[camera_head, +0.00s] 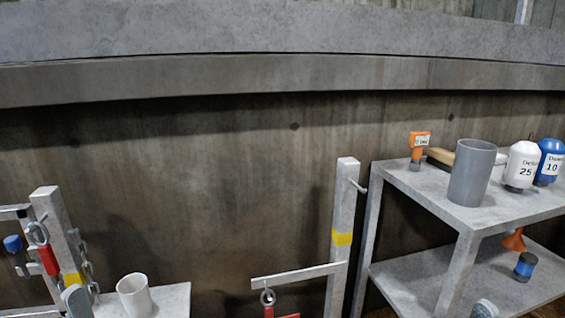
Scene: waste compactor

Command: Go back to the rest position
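A small grey rounded part (75,299) shows at the bottom left and another (485,309) at the bottom right. I cannot tell what either one is. No object is seen held.
A grey two-level shelf (415,184) at right carries a grey cylinder (470,172), an orange-topped tool (419,146), a white canister (520,165) and a blue one (550,160). Posts with yellow bands stand left (58,225) and centre (343,215). A white cup (134,296) is lower left.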

